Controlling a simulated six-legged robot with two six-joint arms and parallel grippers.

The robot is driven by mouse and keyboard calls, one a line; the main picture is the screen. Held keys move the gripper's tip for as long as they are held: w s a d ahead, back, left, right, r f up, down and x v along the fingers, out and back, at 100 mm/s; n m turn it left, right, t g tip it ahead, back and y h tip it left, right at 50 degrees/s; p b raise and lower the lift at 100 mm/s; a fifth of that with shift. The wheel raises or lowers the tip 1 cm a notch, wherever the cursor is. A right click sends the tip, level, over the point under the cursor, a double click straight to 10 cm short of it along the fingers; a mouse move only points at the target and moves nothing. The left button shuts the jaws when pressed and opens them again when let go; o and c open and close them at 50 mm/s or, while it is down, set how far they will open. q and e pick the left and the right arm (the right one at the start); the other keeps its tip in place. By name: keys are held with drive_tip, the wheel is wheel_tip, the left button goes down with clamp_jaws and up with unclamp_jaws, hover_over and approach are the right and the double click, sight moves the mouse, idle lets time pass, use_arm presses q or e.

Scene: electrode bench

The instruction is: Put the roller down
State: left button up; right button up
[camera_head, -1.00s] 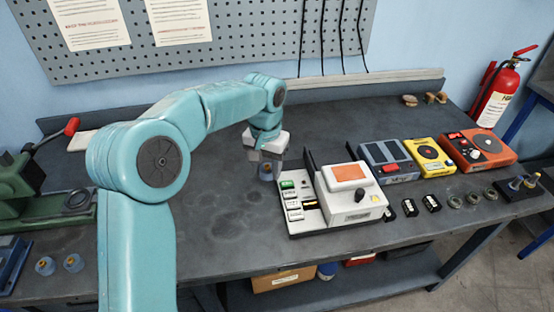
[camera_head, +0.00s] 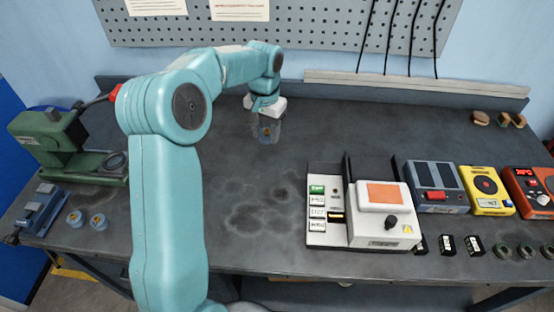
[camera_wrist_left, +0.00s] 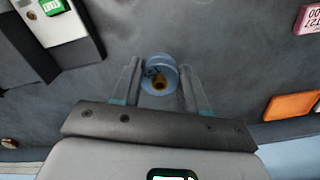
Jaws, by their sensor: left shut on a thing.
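My left gripper (camera_head: 266,135) is over the back middle part of the bench. It is shut on a small blue cylinder with a brass-coloured centre (camera_wrist_left: 158,66), which also shows small between the fingers in the head view (camera_head: 265,129). In the left wrist view the fingers (camera_wrist_left: 162,88) stand on either side of it. The cylinder looks upright. I cannot tell whether its base touches the bench. Nothing else in view is plainly a roller. My right gripper is not in view.
The dark bench (camera_head: 240,180) is clear around the gripper. A white device with an orange panel (camera_head: 382,194) stands to the right. A green press (camera_head: 70,150) and two similar blue cylinders (camera_head: 74,218) are at the left. A pegboard wall (camera_head: 300,25) is behind.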

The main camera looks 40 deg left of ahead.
use_arm(q)
hover_over(267, 169)
drive_tip(key=f, duration=0.7)
drive_tip(key=shift+s+f+p, duration=0.2)
drive_tip(key=shift+s+p, duration=0.05)
drive_tip(key=shift+p, duration=0.1)
drive_tip(key=shift+w+f, duration=0.15)
drive_tip(key=shift+f, duration=2.3)
drive_tip(key=shift+w+f, duration=0.1)
drive_tip(key=shift+f, duration=0.15)
drive_tip(key=o, duration=1.1)
